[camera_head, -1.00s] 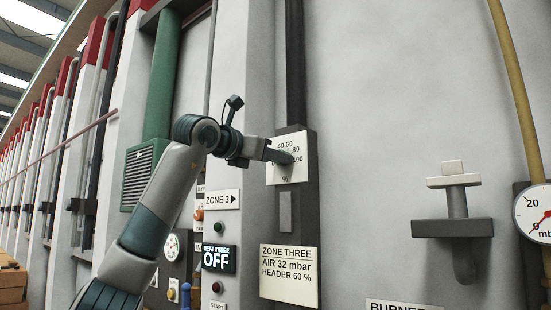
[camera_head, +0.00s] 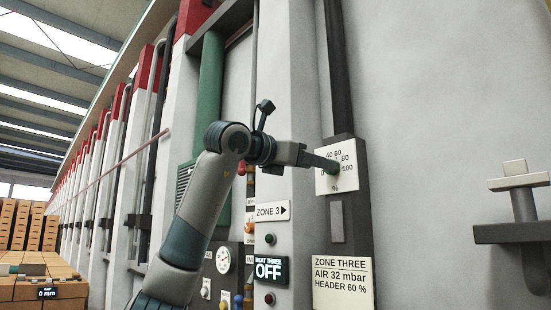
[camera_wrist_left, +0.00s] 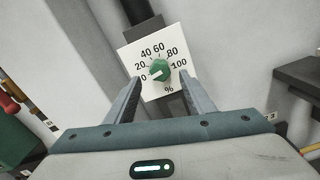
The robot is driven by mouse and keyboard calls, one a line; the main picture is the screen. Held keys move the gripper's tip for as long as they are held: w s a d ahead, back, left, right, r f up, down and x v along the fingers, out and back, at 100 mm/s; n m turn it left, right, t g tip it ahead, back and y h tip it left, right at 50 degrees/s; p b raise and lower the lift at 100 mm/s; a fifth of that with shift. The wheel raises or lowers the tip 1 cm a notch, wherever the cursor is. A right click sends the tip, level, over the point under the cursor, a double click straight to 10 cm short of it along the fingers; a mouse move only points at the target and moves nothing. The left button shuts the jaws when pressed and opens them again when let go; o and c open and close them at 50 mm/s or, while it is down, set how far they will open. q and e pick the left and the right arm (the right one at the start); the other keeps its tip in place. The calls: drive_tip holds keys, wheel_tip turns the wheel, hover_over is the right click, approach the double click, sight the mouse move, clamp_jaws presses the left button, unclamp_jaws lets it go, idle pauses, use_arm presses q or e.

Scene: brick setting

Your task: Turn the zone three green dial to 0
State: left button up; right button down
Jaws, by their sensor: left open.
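The zone three green dial (camera_wrist_left: 159,70) sits on a white square scale plate (camera_wrist_left: 172,46) marked from 0 to 100 %. Its white pointer mark faces left and slightly down, toward the 0. My left gripper (camera_wrist_left: 160,90) is open, with one finger on each side just below the dial in the wrist view; nothing is between the fingers. In the head view my left gripper (camera_head: 328,166) reaches the scale plate (camera_head: 341,182) from the left, and its fingers cover part of the dial. I cannot tell whether a finger touches the dial. My right gripper is not in view.
Below the plate is a ZONE THREE sign (camera_head: 342,284) reading AIR 32 mbar, HEADER 60 %. A HEAT THREE display (camera_head: 269,270) reads OFF. A dark bracket (camera_head: 515,232) juts out at the right. Brick stacks (camera_head: 30,226) stand at the far left.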

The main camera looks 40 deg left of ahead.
use_arm(q)
drive_tip(key=s+a+b, duration=0.1)
drive_tip(key=s+b, duration=0.1)
drive_tip(key=s, duration=1)
drive_tip(key=shift+s, duration=0.4)
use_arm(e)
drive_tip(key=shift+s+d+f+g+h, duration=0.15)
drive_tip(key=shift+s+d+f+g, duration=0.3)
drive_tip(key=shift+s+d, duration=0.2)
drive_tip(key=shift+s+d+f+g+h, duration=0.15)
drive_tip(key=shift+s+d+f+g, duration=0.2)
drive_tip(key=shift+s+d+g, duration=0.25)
